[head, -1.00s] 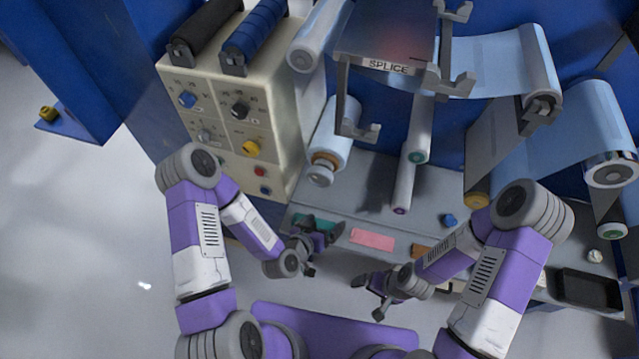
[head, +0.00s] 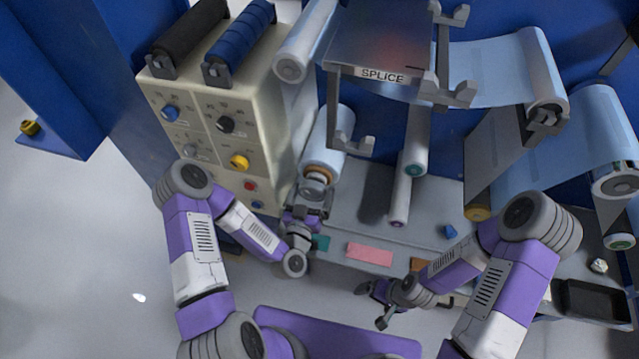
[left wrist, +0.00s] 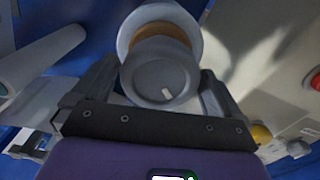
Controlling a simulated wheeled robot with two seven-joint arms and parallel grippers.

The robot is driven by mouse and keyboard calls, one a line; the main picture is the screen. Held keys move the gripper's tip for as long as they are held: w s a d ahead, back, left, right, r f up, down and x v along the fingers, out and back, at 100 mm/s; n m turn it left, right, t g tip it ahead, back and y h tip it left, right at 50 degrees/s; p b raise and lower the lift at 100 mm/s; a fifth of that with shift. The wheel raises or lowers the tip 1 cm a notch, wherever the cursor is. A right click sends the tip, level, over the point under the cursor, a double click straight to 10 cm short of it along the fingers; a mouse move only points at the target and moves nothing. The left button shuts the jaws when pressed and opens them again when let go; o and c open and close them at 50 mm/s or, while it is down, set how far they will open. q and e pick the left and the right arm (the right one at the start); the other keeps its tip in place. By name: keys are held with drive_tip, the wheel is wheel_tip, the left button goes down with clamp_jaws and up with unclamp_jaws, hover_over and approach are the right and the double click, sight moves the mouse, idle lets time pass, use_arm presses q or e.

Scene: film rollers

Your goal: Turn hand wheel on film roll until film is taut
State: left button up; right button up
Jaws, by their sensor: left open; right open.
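The film roll (head: 329,148) sticks out below the splice table, with an orange-brown ring and a grey hand wheel (head: 315,182) at its near end. In the left wrist view the round grey hand wheel (left wrist: 161,80), with a small pale mark on its face, sits between the two open fingers of my left gripper (left wrist: 158,92). I cannot tell whether the fingers touch it. In the head view my left gripper (head: 308,205) is at the wheel and partly covers it. My right gripper (head: 376,303) is open and empty, low in front of the bench.
A beige control box (head: 222,140) with knobs and buttons stands close left of the roll. The splice table (head: 378,40) overhangs from above. Another roller (head: 400,190) is to the right. A pink card (head: 369,253) lies on the bench's front.

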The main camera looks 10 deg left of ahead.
use_arm(q)
drive_tip(key=shift+w, duration=0.4)
drive_tip(key=shift+s, duration=0.2)
drive_tip(key=shift+c, duration=0.5)
drive_tip(key=c, duration=0.7)
drive_tip(key=shift+n, duration=0.3)
drive_tip(key=n+b, duration=0.1)
drive_tip(key=n, duration=0.8)
drive_tip(key=shift+w+b, duration=0.1)
drive_tip(key=shift+b, duration=0.25)
drive_tip(key=shift+r+n, duration=0.1)
drive_tip(key=shift+n, duration=0.2)
